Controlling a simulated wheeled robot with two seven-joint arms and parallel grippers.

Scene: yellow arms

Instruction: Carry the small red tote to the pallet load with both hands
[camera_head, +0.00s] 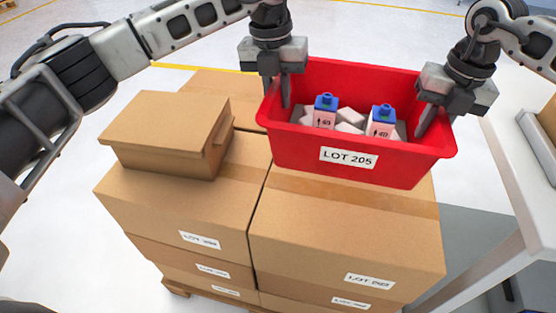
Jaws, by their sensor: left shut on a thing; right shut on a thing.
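The small red tote (285,139) has a "LOT 205" label on its near wall. It holds two blue-capped bottles and several whitish blocks. My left gripper (274,88) is shut on the tote's left wall and my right gripper (440,112) is shut on its right wall. The tote looks roughly level, over the right part of the pallet load (345,235) of brown cartons. I cannot tell whether its bottom touches the carton below. A smaller brown box (165,130) sits on the left carton of the load.
A pale table (500,180) stands at the right, with a grey tray-like item (540,140) on it. A wooden pallet (195,293) shows under the cartons. Yellow lines (175,67) mark the pale floor behind. A strip of carton top is bare in front of the tote.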

